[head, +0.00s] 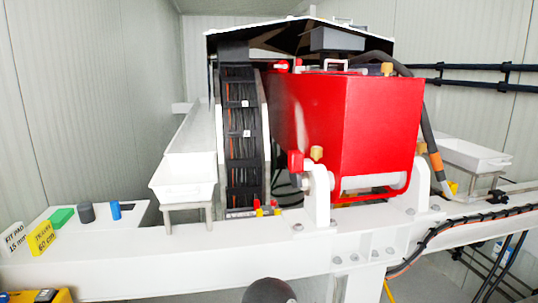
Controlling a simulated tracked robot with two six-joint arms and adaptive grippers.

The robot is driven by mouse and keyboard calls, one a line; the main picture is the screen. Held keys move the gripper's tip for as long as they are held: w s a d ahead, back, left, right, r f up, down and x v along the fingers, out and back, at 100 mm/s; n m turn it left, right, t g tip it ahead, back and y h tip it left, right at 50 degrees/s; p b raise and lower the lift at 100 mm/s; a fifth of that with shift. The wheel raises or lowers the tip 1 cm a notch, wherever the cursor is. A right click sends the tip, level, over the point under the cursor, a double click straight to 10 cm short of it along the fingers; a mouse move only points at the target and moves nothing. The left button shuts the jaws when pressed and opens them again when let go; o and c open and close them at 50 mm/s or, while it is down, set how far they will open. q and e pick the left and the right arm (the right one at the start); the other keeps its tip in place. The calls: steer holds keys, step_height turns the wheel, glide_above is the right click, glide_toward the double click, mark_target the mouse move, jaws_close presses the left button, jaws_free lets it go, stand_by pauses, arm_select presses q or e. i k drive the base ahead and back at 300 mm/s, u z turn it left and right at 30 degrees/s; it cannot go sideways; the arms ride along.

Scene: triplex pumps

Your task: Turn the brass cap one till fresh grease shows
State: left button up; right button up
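A brass cap (317,153) stands on top of the white bearing bracket (319,190) at the lower front left of the red pump housing (345,115). A second brass cap (387,69) stands at the top right of the red housing. Both look upright and small; I cannot see any grease at either one. The pictures do not show which cap the task means. Neither of my grippers is in view, and nothing is touching the caps.
A white beam (210,256) crosses the front. A white tray (183,190) is left, another (472,155) right. A kit pad (92,216) carries a green block (61,217), a dark cylinder (87,212) and a blue one (115,210). A dark hose (426,115) hangs right of the housing.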

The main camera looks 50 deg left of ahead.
mark_target(317, 152)
steer(key=u, duration=0.1)
steer(key=k, duration=0.45)
steer(key=u, duration=0.7)
steer(key=i, duration=0.8)
steer(key=u, duration=0.05)
